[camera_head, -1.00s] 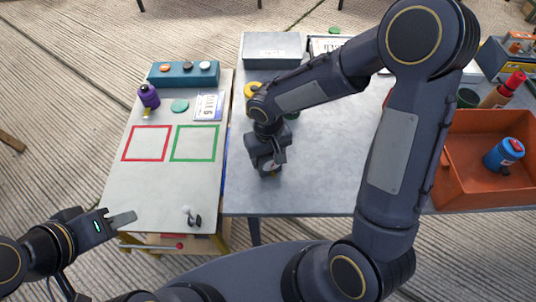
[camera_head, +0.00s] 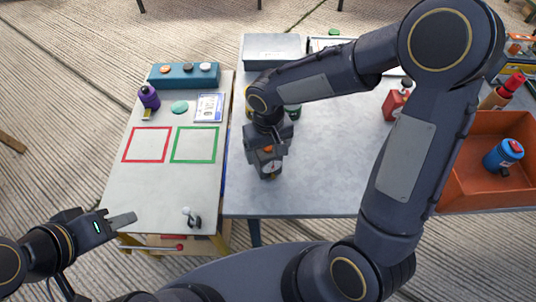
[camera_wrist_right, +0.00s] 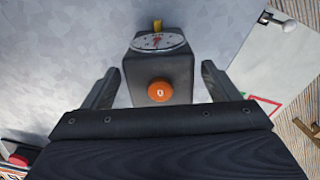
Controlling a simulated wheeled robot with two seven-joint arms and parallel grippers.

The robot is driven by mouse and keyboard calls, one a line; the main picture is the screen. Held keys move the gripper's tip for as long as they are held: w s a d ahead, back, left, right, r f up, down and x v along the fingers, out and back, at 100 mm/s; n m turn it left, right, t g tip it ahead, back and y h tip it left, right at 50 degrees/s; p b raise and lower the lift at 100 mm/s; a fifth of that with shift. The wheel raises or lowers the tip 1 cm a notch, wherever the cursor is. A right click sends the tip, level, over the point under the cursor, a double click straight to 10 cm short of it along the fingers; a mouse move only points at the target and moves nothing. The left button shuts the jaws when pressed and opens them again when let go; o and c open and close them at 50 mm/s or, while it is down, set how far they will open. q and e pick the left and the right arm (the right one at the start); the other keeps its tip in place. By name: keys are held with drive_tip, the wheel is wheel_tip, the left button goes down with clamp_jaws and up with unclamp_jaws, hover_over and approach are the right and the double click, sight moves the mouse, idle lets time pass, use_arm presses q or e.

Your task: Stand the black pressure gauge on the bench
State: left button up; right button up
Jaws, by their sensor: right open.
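The black pressure gauge (camera_head: 272,168) is on the grey bench (camera_head: 315,180), near its front left. It is a dark block with a white dial, an orange knob (camera_wrist_right: 159,90) and a small brass fitting (camera_wrist_right: 157,25). In the head view the knob is uppermost and the dial faces me; it looks upright. My right gripper (camera_wrist_right: 158,85) is open, with one finger on each side of the block and visible gaps between. The right arm partly hides the gauge in the head view. My left gripper (camera_head: 122,219) is at the lower left, away from the gauge.
A white-topped table (camera_head: 150,190) with red and green outlined squares adjoins on the left. It holds a purple item (camera_head: 149,97) and a teal button box (camera_head: 184,75). An orange bin (camera_head: 470,190) holding a blue canister (camera_head: 503,154) is right. The bench's middle is clear.

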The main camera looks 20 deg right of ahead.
wheel_tip(320, 180, up, 8)
drive_tip(key=shift+r, duration=0.25)
drive_tip(key=s+d+r+m+t+y, duration=0.1)
drive_tip(key=s+d, duration=0.3)
drive_tip(key=s, duration=0.4)
drive_tip(key=s+d+r+m+t+y, duration=0.2)
drive_tip(key=s+d+r+t, duration=0.1)
drive_tip(key=s, duration=0.5)
drive_tip(key=shift+d+r+t+y, duration=0.4)
drive_tip(key=shift+d+t, duration=0.35)
drive_tip(key=shift+t, duration=0.05)
